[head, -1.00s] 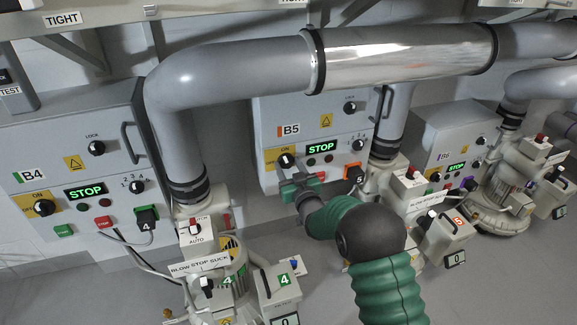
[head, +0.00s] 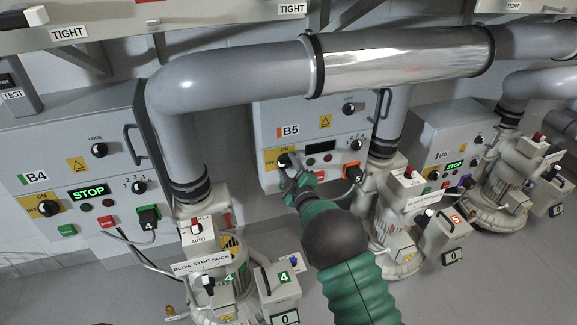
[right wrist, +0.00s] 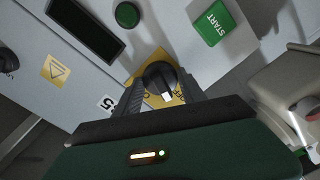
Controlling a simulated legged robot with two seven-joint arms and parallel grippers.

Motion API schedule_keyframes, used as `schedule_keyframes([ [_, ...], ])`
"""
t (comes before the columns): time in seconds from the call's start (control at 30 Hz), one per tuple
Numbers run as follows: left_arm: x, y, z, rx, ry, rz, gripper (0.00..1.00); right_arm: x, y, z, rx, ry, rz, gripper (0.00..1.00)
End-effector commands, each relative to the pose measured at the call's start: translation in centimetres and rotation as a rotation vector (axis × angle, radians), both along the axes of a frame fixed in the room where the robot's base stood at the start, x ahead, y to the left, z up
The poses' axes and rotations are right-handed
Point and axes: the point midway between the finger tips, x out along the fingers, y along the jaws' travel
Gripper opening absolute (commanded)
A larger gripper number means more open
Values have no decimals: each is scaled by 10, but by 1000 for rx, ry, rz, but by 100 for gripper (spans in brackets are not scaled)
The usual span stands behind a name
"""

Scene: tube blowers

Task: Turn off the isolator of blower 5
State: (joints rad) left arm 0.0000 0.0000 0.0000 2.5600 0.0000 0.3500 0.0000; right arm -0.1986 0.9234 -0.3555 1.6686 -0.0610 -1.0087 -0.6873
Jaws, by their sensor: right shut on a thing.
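The B5 control box (head: 335,112) stands mid-view in the head view. Its isolator is a black rotary knob (head: 284,159) on a yellow ON/OFF plate (head: 270,157). My right gripper (head: 289,168) is shut on this knob. In the right wrist view the two dark fingers (right wrist: 160,92) flank the black knob (right wrist: 160,76), whose white mark points towards the gripper. The OFF lettering is mostly hidden by knob and fingers. The B5 display (head: 320,148) is dark; it also shows blank in the right wrist view (right wrist: 85,27). My left gripper is not in view.
The B4 box (head: 70,165) at left and the B6 box (head: 455,140) at right show lit STOP displays. A large grey pipe (head: 235,78) runs above B5. Blower 4 (head: 225,270) and blower 5 (head: 400,225) stand either side of my right arm.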

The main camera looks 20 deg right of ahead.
Motion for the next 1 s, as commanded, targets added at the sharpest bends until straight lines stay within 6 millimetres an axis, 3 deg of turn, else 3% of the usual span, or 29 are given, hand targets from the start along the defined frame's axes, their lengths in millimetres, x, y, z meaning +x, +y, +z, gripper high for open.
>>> schedule_keyframes([
  [0.43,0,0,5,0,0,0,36,-1,4,-3,-269,-3,6,7],
  [1.0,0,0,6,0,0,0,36,-1,4,-6,-325,-2,8,7],
])
